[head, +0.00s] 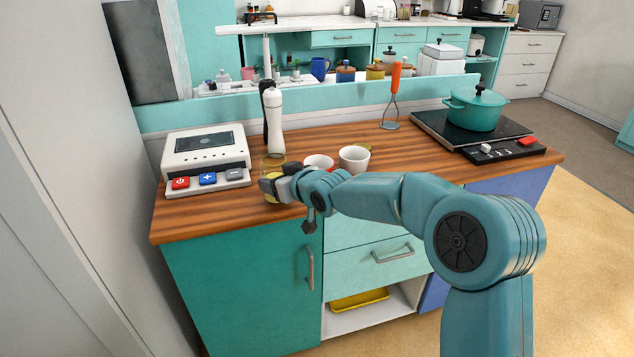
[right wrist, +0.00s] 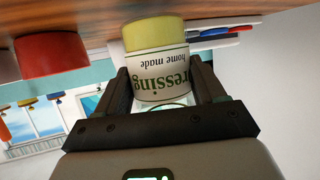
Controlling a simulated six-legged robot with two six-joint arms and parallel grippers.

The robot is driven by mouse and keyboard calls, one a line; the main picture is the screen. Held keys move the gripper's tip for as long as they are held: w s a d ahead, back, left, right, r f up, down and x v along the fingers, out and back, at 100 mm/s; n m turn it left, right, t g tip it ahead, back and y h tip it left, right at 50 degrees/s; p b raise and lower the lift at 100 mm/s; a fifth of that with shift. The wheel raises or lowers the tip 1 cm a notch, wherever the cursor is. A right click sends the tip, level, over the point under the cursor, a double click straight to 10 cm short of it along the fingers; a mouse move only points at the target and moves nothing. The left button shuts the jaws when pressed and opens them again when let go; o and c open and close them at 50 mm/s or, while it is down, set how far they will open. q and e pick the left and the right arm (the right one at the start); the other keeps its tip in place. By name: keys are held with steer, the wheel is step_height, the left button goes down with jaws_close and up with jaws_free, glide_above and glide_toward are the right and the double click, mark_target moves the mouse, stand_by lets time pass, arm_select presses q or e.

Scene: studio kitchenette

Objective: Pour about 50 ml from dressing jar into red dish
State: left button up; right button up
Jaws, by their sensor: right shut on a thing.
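The dressing jar (head: 272,160) is at the front left of the counter, clear above with yellow content low down. In the right wrist view, which is upside down, its label (right wrist: 162,72) reads "ressing home made", with the yellow part (right wrist: 155,33) beneath. My right gripper (head: 274,188) is shut on the jar, its fingers (right wrist: 165,88) on either side. The jar looks about upright; I cannot tell whether its base touches the counter. My left gripper is out of view.
A white cup (head: 354,160) stands right of the dish. A white appliance with coloured buttons (head: 208,155) is left of the jar, and a white bottle (head: 273,120) and a dark mill stand behind. A teal pot (head: 474,110) sits on the hob. The counter's right middle is clear.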

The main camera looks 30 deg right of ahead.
steer(key=d, duration=0.1)
steer(key=d+b, duration=0.1)
steer(key=d+h, duration=0.1)
steer(key=shift+w+d+m+b, duration=0.35)
steer(key=shift+m+b, duration=0.05)
steer(key=shift+w+d, duration=0.1)
steer(key=shift+d, duration=0.05)
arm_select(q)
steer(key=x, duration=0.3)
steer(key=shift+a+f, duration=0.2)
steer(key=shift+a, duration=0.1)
arm_select(e)
steer(key=shift+d, duration=0.3)
steer(key=shift+r, duration=0.1)
